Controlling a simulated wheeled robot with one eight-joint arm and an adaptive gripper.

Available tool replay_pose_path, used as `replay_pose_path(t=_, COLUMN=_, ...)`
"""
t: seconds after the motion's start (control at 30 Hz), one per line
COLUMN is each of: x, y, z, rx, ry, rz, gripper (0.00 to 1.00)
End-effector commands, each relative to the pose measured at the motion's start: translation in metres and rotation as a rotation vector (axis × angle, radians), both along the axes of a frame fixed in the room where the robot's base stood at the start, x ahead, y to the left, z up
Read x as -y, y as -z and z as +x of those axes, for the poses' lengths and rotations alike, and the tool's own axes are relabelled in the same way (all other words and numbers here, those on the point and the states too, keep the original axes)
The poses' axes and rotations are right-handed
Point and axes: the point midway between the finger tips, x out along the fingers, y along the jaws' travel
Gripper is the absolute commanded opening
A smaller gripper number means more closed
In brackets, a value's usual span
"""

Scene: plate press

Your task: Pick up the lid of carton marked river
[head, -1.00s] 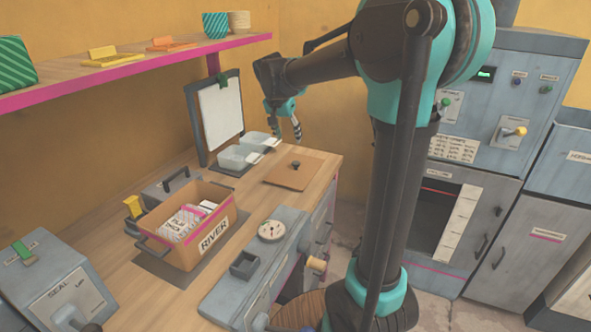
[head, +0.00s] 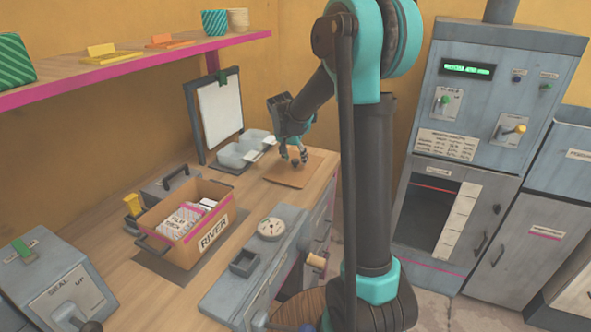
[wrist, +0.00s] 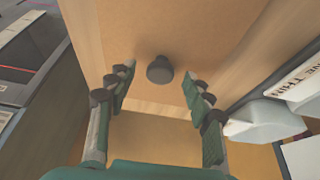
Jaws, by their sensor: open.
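The carton marked RIVER (head: 212,240) stands open on the bench in the head view, with packets (head: 182,222) inside. Its flat brown lid (head: 284,181) lies apart from it, farther back on the bench near the right edge. In the wrist view the lid (wrist: 190,40) fills the upper middle, with a dark round knob (wrist: 160,69) on it. My gripper (head: 293,158) is just above the lid, pointing down. In the wrist view my gripper (wrist: 158,82) is open, its fingers on either side of the knob. I cannot tell whether they touch the lid.
Clear tubs (head: 240,150) sit close to the lid, beside an upright clipboard (head: 220,112). A grey unit with a round dial (head: 271,229) lines the bench front. A grey press cabinet (head: 490,110) stands to the right. A shelf (head: 130,64) overhangs the back left.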

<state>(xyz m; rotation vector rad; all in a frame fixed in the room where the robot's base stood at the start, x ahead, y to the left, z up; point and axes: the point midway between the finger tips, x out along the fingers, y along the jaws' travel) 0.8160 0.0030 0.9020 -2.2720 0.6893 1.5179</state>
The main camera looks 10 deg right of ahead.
Motion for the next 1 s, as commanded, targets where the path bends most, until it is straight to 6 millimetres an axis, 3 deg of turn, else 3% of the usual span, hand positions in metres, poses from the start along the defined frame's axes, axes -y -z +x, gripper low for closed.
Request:
replay_pose_path(t=0.3, x=0.0012, y=0.0056, z=0.0018, rx=0.0, ry=0.0, rz=0.0, gripper=0.52)
replay_pose_path(t=0.7, x=0.0011, y=0.0054, z=0.0017, rx=0.0, ry=0.0, rz=0.0, gripper=0.02)
replay_pose_path(t=1.0, x=0.0011, y=0.0045, z=0.0017, rx=0.0, ry=0.0, rz=0.0, gripper=0.0)
